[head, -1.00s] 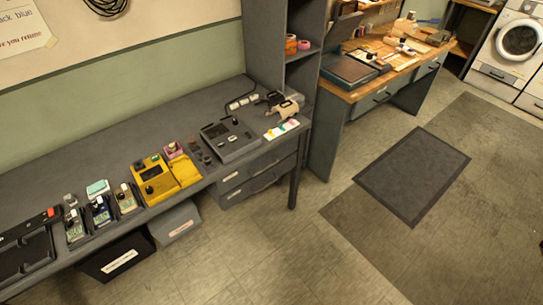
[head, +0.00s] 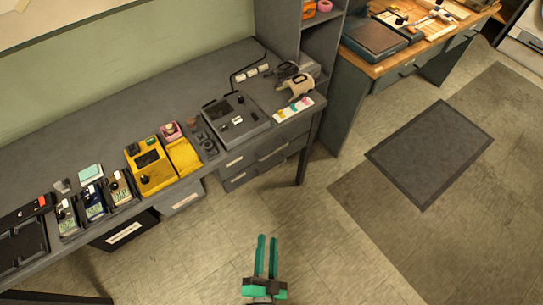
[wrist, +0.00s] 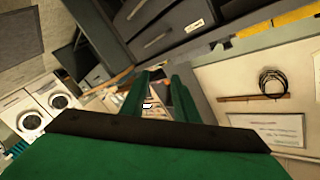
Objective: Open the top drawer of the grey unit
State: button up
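The grey drawer unit sits under the right end of the grey bench, left of the bench leg. In the head view its top drawer (head: 290,135) appears closed, with a pale label at the left and a bar handle (head: 270,153). A similar lower drawer (head: 256,176) lies beneath it, also closed. The wrist view shows the grey fronts tilted, with two bar handles and a pale label (wrist: 195,25). My gripper (head: 267,238), with green fingers, is low in the head view, over the floor and apart from the unit. Its fingers stand apart with nothing between them.
Yellow device (head: 152,170), several meters and a grey box device (head: 235,118) stand on the bench (head: 115,107). A black bin (head: 125,232) and grey bin (head: 182,197) are under it. The floor before the drawers is clear; a dark mat (head: 430,155) lies right.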

jog(key=w+f+m+h, duration=0.1)
jog(key=w+m, duration=0.3)
jog(key=w, duration=0.8)
jog(key=w+d+f+m+t+h, duration=0.1)
jog(key=w+f+m, duration=0.2)
jog(key=w, duration=0.9)
jog(key=w+f+m+t, duration=0.1)
jog(key=w+m, duration=0.5)
jog(key=w, duration=0.6)
jog(key=shift+d+f+h, duration=0.2)
jog(key=shift+f+h, duration=0.2)
jog(key=shift+f, duration=0.25)
grip_shut()
